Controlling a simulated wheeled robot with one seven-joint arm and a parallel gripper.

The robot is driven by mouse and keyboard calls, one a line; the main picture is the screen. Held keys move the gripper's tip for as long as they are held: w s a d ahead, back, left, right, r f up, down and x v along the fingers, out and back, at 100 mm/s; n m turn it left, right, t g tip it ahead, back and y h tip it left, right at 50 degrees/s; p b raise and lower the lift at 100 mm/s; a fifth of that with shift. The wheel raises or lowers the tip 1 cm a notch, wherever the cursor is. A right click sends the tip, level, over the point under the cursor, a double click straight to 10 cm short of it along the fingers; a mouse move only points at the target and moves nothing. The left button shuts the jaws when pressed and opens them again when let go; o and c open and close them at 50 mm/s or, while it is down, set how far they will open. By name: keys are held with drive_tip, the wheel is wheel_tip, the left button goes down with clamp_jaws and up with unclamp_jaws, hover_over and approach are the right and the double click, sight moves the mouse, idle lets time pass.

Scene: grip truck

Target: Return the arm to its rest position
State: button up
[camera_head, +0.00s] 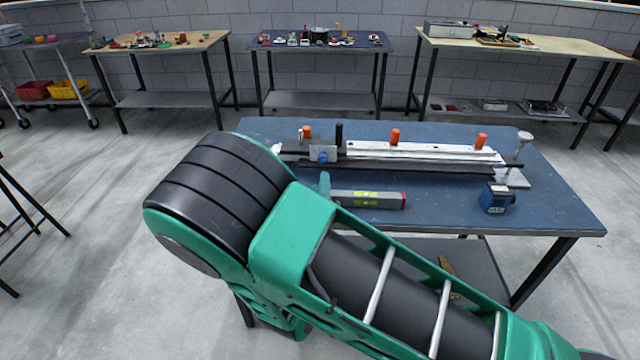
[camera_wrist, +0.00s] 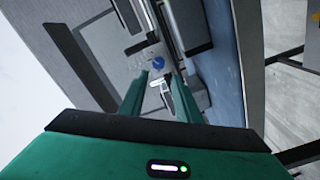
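My arm, green and black, crosses the front of the head view and hides most of my gripper there. In the wrist view, the two green fingers of my gripper (camera_wrist: 160,80) stand apart with a gap between them. A small pale metal part shows in the gap, seemingly beyond the fingers, and nothing is clearly clasped. A blue knob (camera_wrist: 158,62) lies just past the fingertips. In the head view a blue part (camera_head: 322,156) sits on the left end of the long rail assembly (camera_head: 420,150), close to a small green tip beside my arm.
The blue-topped table (camera_head: 555,205) carries the rail with orange clamps (camera_head: 395,136), a grey level (camera_head: 370,199) and a blue box-shaped tool (camera_head: 496,198). Other tables (camera_head: 210,42) line the back wall. The concrete floor at left (camera_head: 90,270) is mostly clear.

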idle(0.3)
